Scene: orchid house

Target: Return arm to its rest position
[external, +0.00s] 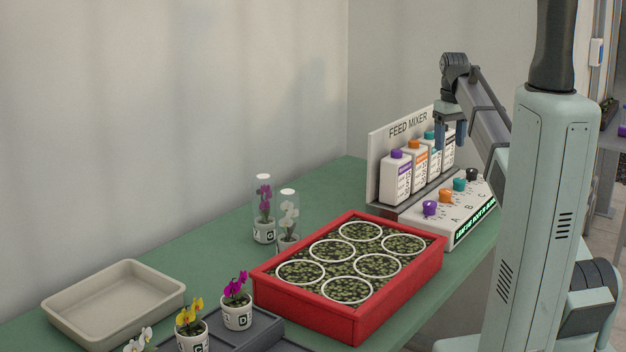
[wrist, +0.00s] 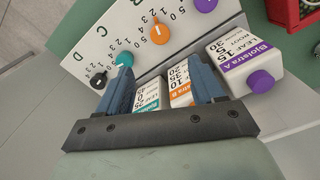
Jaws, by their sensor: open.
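My gripper (external: 450,140) is at the back right in the external view, pointing down over the feed mixer (external: 405,128). Its two blue fingers are apart. In the wrist view my gripper (wrist: 160,70) is open, with bottle labels showing between and behind the fingers. The mixer's bottles stand in a row: a purple-capped bottle (external: 396,182), an orange-capped one (external: 416,163), a teal-capped one and a black-capped one partly behind my fingers. I cannot tell how far the fingertips are from the bottles. Nothing is held.
The mixer's sloped panel has purple (external: 430,208), orange (external: 445,196), teal (external: 459,184) and black (external: 473,174) dials. A red crate (external: 388,295) with white rings stands before it. Two clear-covered orchids (external: 264,205), a beige tray (external: 68,325) and potted orchids (external: 237,310) stand left.

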